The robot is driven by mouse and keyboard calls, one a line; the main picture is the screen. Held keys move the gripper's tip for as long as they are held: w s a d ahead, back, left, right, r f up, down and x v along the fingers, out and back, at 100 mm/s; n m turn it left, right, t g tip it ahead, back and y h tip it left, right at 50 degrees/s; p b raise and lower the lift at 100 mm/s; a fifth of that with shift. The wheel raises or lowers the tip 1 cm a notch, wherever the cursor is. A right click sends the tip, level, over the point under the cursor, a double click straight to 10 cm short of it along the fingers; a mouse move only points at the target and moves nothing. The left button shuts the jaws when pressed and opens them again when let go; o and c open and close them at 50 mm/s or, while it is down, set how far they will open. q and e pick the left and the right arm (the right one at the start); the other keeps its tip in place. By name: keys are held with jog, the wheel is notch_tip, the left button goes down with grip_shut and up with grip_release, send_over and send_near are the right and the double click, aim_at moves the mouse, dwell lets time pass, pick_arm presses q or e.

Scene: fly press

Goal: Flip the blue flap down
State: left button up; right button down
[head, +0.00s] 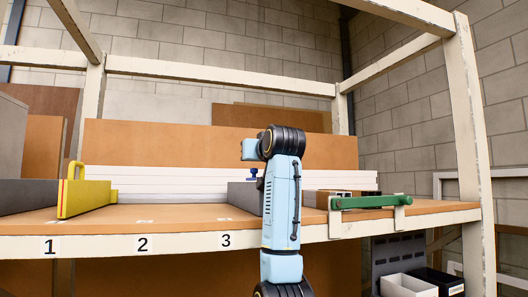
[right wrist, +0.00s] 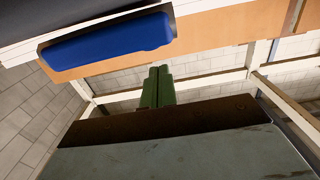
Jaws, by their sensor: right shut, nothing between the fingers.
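The blue flap (right wrist: 105,42) shows in the right wrist view as a long, rounded blue bar at the upper left. It lies along a pale edge, beside an orange-brown board. My left gripper is not in view.
A wooden bench (head: 185,212) has labels 1, 2 and 3 on its front edge. A yellow handled plate (head: 84,196) stands at left, and a green bar (head: 370,202) lies at right. White posts frame the bench.

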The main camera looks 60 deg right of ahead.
jog(key=s+a+r, duration=0.2)
jog(key=r, duration=0.3)
jog(key=s+a+r+p, duration=0.1)
jog(key=s+a+r, duration=0.1)
jog(key=r, duration=0.3)
jog(key=shift+s+a+r+p, duration=0.2)
jog(key=shift+s+a+p, duration=0.15)
jog(key=shift+s, duration=0.35)
jog(key=shift+d, duration=0.1)
